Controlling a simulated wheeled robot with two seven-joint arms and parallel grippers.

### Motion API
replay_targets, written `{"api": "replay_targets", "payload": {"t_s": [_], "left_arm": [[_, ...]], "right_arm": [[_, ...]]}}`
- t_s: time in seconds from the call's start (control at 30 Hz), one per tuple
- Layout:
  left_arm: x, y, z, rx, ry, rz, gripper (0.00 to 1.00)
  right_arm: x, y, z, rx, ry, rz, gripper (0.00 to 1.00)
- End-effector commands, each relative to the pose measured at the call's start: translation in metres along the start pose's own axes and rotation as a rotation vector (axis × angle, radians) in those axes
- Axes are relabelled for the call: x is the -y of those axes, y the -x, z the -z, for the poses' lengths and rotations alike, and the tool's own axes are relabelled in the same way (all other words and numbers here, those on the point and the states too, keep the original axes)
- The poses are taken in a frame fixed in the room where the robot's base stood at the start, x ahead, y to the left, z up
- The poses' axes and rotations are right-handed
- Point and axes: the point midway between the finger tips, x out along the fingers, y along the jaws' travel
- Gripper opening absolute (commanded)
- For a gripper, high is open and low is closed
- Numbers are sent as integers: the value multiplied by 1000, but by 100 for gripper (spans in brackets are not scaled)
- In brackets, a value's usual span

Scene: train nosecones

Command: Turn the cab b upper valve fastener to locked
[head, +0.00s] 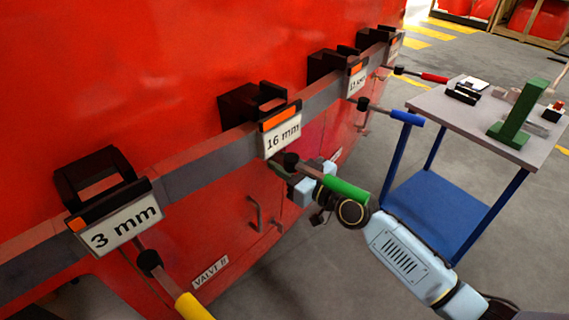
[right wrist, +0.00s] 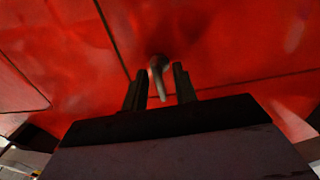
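In the right wrist view a small grey fastener lever (right wrist: 159,75) stands out from the red panel (right wrist: 215,45) and hangs slightly tilted. My right gripper (right wrist: 160,85) is open, with one dark finger on each side of the lever; gaps show on both sides. In the head view my right gripper (head: 305,190) is at the red cab side, partly hidden behind a green-handled tool (head: 346,188). The fastener cannot be made out there. A white valve label (head: 210,272) is on the lower red panel; its last letter is hard to read. My left gripper is not in view.
Black holders with "3 mm" (head: 114,226) and "16 mm" (head: 282,135) signs line a grey rail (head: 205,173). Yellow (head: 192,306), blue (head: 407,118) and red (head: 434,77) tool handles stick out. A blue-legged cart (head: 430,108) stands right. Grab handles (head: 256,213) are on the panel.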

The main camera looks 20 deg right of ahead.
Motion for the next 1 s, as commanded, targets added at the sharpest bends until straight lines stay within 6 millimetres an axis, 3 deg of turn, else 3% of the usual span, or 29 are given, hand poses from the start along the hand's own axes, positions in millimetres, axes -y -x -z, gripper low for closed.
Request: {"api": "replay_targets", "payload": {"t_s": [0.2, 0.4, 0.77, 1.0], "left_arm": [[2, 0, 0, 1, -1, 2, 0], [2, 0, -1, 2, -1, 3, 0], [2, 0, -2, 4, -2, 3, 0], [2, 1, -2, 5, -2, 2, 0]], "right_arm": [[0, 0, 0, 0, -1, 0, 27], [0, 0, 0, 0, -1, 0, 1], [0, 0, 0, 0, -19, 0, 0], [0, 0, 0, 0, -120, 0, 0]]}}
